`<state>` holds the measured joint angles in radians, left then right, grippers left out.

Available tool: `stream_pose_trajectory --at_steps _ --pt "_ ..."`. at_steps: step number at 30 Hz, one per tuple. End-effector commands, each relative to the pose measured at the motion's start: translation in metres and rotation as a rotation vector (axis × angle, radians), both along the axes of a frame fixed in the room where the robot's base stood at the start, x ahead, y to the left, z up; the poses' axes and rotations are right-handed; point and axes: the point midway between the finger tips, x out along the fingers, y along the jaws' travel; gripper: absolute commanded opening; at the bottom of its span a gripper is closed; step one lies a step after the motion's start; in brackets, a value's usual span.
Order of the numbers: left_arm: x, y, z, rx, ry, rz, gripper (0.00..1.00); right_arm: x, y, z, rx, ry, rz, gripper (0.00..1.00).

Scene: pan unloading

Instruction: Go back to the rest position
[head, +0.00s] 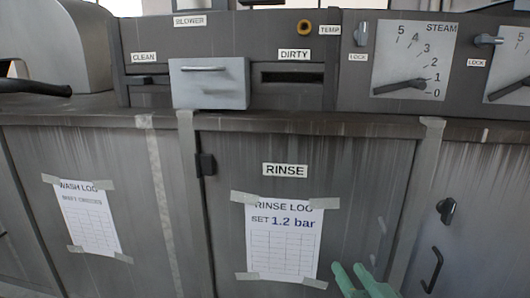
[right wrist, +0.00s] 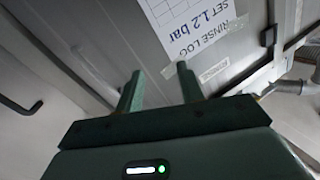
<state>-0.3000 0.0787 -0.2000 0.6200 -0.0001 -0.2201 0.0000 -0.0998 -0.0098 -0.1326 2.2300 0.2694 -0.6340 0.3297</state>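My right gripper (head: 348,272) shows at the bottom of the head view, right of the rinse log sheet (head: 284,240) on the cabinet door. In the right wrist view its two green fingers (right wrist: 157,88) stand apart with nothing between them. It is in front of the door, and the rinse log (right wrist: 190,25) appears beyond its fingertips. I cannot tell the exact gap to the door. My left gripper is not in the head view.
A grey drawer (head: 209,86) juts out from the panel beside the dirty slot (head: 293,78). Steam gauges (head: 415,62) are at the right. The counter edge (head: 300,127) runs across above the cabinet doors. A door handle (head: 432,270) sticks out at lower right.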

Motion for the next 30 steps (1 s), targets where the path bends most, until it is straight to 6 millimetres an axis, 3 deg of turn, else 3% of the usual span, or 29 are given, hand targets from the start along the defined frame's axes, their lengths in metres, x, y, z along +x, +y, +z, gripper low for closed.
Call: stream_pose_trajectory --at_steps 1,3,6,12,16,19,24,26,30 --pt "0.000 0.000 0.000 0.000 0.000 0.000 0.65 -0.019 -0.010 -0.035 -0.161 0.115 -0.018 0.38" --pt "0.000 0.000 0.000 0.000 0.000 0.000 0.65 -0.047 -0.027 -0.076 -0.381 0.269 -0.035 0.38" --pt "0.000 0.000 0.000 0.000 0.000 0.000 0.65 -0.087 -0.052 -0.116 -0.632 0.452 -0.039 0.38" --pt "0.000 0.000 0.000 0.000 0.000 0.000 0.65 -0.162 -0.101 -0.157 -1.022 0.753 -0.015 0.38" --pt "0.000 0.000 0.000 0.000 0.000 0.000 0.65 -0.210 -0.132 -0.167 -1.240 0.934 0.016 0.38" --pt "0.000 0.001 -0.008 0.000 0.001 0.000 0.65 -0.200 -0.121 -0.218 -1.197 0.947 0.068 0.38" --pt "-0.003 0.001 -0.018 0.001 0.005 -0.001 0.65 -0.201 -0.106 -0.303 -1.129 0.987 0.153 0.38" --pt "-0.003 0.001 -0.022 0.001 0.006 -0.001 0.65 -0.206 -0.100 -0.337 -1.098 1.008 0.186 0.38" --pt "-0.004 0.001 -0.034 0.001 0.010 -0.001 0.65 -0.230 -0.086 -0.432 -1.002 1.072 0.262 0.38"
